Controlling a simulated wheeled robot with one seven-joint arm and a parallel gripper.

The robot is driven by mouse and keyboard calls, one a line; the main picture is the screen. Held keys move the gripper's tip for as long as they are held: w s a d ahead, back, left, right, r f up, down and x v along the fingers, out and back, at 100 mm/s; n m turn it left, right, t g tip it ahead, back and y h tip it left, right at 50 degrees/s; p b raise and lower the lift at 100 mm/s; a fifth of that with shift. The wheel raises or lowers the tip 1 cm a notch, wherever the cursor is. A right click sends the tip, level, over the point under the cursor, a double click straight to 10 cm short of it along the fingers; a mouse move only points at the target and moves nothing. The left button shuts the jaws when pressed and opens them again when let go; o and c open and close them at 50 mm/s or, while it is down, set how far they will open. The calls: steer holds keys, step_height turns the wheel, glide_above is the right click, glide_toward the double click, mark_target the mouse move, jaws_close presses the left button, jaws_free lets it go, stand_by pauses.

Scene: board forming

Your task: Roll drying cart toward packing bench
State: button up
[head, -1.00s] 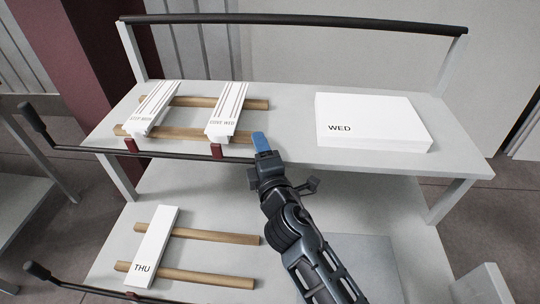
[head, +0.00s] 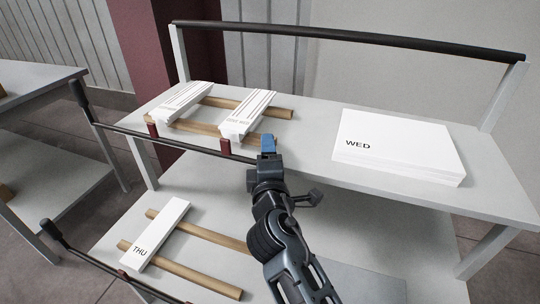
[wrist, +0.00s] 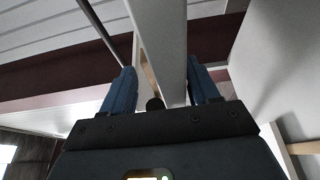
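The grey two-shelf cart (head: 310,190) stands in front of me, with a black handle bar (head: 350,40) along its raised far side. Its upper shelf holds slatted white pieces on wooden bars and a white stack (head: 398,145) marked WED. My gripper (head: 267,145) is at the upper shelf's near edge, right of the wooden bars. In the wrist view its blue fingers (wrist: 162,88) are apart, with a pale grey bar-like edge running between them. I see no firm closing on it. A grey table (head: 40,75) stands at the left; I cannot tell whether it is the packing bench.
A white piece marked THU (head: 157,235) lies on wooden bars on the lower shelf. A black rod with a knob (head: 78,95) runs along the upper shelf's near side. Floor (head: 90,175) shows between the cart and the left table. A dark red column (head: 190,60) stands behind.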

steer(key=shift+o, duration=0.8)
steer(key=shift+w+d, duration=0.1)
steer(key=shift+d, duration=0.05)
steer(key=s, duration=0.7)
steer(key=shift+s+d, duration=0.15)
steer(key=shift+s, duration=0.25)
steer(key=shift+f, duration=0.15)
steer(key=s+d+f+m+g, duration=0.1)
steer(key=s+d+f+m, duration=0.25)
steer(key=s, duration=0.45)
steer(key=s+d+f+m+g+y, duration=0.1)
steer(key=s+d+f+m, duration=0.1)
steer(key=s+d+f, duration=0.4)
steer(key=s+d+f+m+g, duration=0.1)
steer(key=s+d+m, duration=0.15)
steer(key=s, duration=0.65)
steer(key=s+d+r+m, duration=0.3)
steer(key=s, duration=0.4)
steer(key=s+d+r+m+h, duration=0.1)
steer(key=s+d+r+m, duration=0.2)
steer(key=s, duration=0.3)
steer(key=s+d+r+m+h, duration=0.1)
steer(key=s+d+r+m, duration=0.2)
steer(key=s, duration=0.4)
steer(key=shift+s+r+m+p, duration=0.35)
steer(key=shift+r+m, duration=0.3)
steer(key=shift+m, duration=0.15)
